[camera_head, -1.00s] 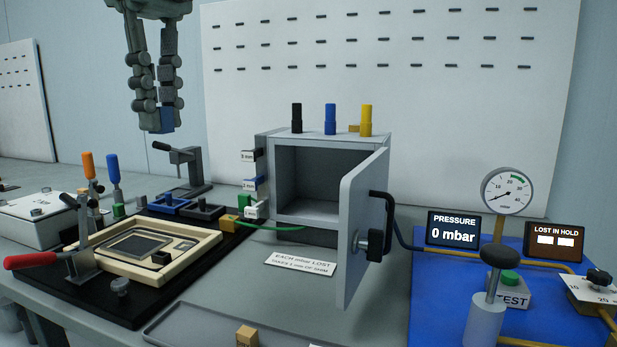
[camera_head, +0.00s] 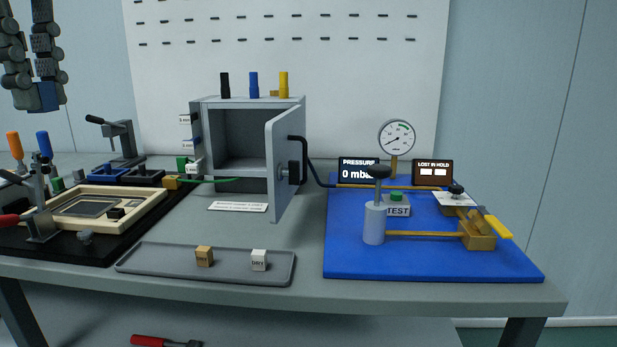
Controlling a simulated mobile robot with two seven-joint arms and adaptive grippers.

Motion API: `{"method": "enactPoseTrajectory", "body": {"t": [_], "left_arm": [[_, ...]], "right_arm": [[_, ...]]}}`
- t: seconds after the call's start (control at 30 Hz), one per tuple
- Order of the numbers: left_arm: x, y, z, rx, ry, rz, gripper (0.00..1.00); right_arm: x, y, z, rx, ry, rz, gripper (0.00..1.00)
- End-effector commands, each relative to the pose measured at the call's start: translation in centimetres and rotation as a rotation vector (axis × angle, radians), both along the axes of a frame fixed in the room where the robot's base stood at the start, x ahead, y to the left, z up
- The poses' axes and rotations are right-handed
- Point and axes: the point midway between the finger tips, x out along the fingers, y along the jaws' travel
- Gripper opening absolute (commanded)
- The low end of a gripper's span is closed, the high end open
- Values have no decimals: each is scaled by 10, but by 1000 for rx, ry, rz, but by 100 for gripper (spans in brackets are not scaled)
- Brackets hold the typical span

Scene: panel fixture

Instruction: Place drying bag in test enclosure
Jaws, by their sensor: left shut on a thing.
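The test enclosure (camera_head: 198,122) is a grey box at the back middle of the bench. Its door (camera_head: 283,170) stands open toward the front right, and the part of the interior that shows looks empty. A small white block marked "DRY" (camera_head: 258,261), which looks like the drying bag, sits on the grey tray (camera_head: 150,262) at the front. My left gripper (camera_head: 40,100) hangs high at the far left, away from the enclosure and the tray. My right gripper is not in view.
A tan block (camera_head: 204,257) is also on the tray. A clamp fixture with a wooden frame (camera_head: 140,210) fills the left. A blue board (camera_head: 345,265) with gauge, pump and TEST button fills the right. Three coloured posts top the enclosure. A red-handled tool (camera_head: 150,341) lies below.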

Motion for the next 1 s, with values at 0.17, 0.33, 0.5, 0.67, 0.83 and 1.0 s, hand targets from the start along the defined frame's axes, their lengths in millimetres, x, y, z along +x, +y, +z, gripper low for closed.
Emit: {"method": "enactPoseTrajectory", "body": {"t": [0.17, 0.33, 0.5, 0.67, 0.83, 1.0], "left_arm": [[-3, 22, -1, -4, 0, -47, 4], [-10, 63, -8, -5, -1, -159, 4], [-24, 120, -28, -7, -2, -348, 4], [-42, 180, -73, -11, -6, -647, 4], [-54, 217, -136, -7, -7, -1030, 4], [-56, 225, -187, -3, -8, -1348, 4]], "right_arm": [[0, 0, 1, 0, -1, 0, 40], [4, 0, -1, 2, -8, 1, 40], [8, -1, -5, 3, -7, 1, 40], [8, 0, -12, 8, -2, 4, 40], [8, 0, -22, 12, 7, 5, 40], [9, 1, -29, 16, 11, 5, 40]]}}
